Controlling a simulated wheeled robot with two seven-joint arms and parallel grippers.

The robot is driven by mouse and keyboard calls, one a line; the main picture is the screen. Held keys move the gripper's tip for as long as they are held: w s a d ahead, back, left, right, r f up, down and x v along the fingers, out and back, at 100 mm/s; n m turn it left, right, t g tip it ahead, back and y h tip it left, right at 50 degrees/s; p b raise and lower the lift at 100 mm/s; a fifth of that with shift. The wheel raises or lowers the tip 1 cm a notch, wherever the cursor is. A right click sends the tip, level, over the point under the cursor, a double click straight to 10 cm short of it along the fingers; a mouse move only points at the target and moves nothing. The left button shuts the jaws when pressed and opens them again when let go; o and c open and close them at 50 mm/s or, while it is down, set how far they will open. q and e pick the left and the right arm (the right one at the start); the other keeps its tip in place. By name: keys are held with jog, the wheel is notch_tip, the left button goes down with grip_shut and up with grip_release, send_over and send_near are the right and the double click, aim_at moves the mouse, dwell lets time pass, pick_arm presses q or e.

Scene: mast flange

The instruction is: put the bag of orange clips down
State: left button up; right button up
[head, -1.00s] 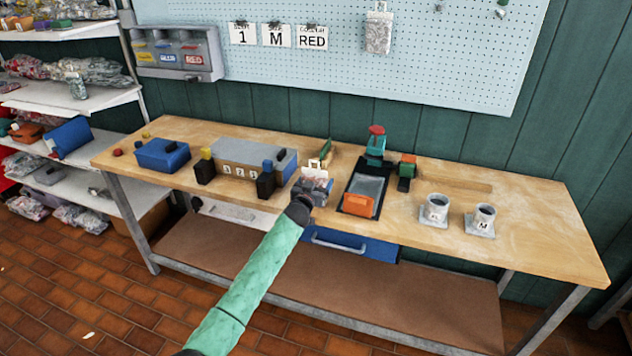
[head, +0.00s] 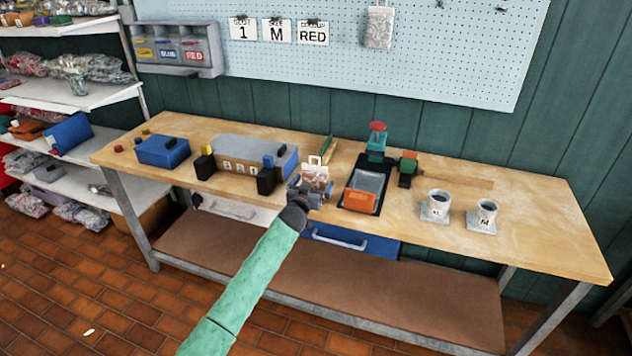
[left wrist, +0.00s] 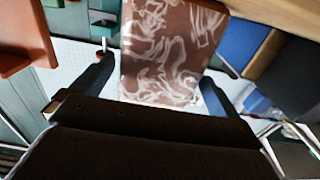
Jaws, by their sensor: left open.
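The bag of orange clips (head: 316,177) looks reddish-brown with whitish streaks and a pale top. In the head view it stands roughly upright at the front part of the wooden bench, just beyond my left gripper (head: 309,191). In the left wrist view the bag (left wrist: 170,50) fills the upper middle, between the two dark fingers of my left gripper (left wrist: 152,88). The fingers are open, with a gap visible beside the bag on the left. The bag's lower edge is partly hidden by my gripper in the head view. My right gripper does not show.
A black tray with an orange-fronted bin (head: 360,201) stands close to the right of the bag. A grey box with black posts (head: 240,156) is to the left. Two labelled cups (head: 437,205) stand further right. The bench's right end (head: 550,225) is clear.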

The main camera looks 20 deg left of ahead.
pick_arm(q)
jog(key=s+b, duration=0.2)
jog(key=s, duration=0.6)
jog(key=s+d+f+g, duration=0.1)
jog(key=s+f+g, duration=0.2)
jog(key=s+f, duration=0.6)
jog(key=s+d+f+g+y, duration=0.15)
jog(key=s+f, duration=0.25)
jog(key=f, duration=0.8)
jog(key=s+d+f+g+h, duration=0.1)
jog(key=s+f+g, duration=0.2)
jog(key=s+f, duration=0.6)
jog(key=s+d+f+g, duration=0.2)
jog(key=s+f, duration=0.5)
jog(key=s, duration=0.4)
jog(key=s+d+f+m+g, duration=0.1)
jog(key=s+d+f+g, duration=0.1)
jog(key=s+f+g, duration=0.2)
jog(key=s+d+f+g, duration=0.3)
jog(key=s+f, duration=0.8)
jog(key=s, duration=0.8)
jog(key=shift+m, duration=0.3)
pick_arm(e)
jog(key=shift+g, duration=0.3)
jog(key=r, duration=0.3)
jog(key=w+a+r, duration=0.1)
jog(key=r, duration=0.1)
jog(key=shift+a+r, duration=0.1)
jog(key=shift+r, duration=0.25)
